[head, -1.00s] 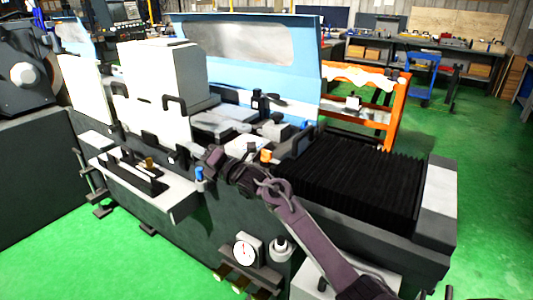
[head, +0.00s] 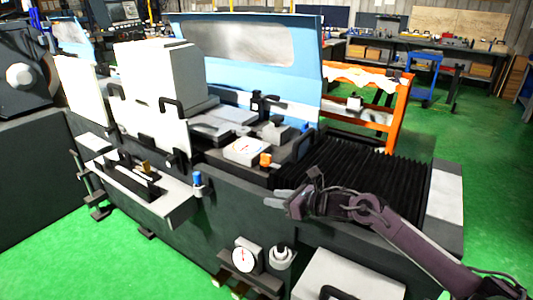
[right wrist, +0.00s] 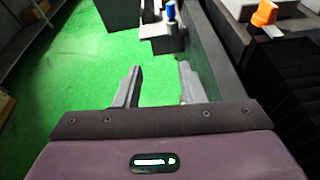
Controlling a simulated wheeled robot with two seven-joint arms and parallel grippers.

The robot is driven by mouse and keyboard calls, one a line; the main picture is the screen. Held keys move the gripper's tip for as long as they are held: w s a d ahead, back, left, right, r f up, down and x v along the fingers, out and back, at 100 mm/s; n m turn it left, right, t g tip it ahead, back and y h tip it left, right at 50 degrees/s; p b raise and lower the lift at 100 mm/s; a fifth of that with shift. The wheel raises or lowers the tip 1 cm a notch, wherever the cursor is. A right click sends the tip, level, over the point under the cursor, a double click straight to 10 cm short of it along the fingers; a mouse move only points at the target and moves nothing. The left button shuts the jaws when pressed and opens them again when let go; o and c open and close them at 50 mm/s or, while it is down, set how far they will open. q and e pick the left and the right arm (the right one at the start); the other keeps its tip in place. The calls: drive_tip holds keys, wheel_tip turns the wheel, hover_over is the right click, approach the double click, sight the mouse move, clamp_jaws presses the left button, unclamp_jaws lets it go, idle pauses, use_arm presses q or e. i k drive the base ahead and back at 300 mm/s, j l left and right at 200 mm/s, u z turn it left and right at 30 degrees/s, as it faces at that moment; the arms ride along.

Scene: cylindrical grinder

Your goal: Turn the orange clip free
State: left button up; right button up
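The orange clip (head: 265,160) sits at the edge of the machine bed, beside a white-faced box with a red mark. It also shows at the upper right of the right wrist view (right wrist: 265,13), on a dark base. My right gripper (head: 270,201) is in front of the machine, below the clip and apart from it. In the right wrist view the two fingers (right wrist: 158,85) stand apart with green floor between them, so it is open and empty. My left gripper is not in view.
A blue-topped knob (head: 197,179) stands on the machine's front ledge, left of my gripper. Black bellows (head: 350,175) cover the bed to the right. A dial gauge (head: 244,257) sits low in front. The floor at front left is clear.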

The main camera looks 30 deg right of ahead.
sight(266, 159)
drive_tip(key=i+l, duration=0.7)
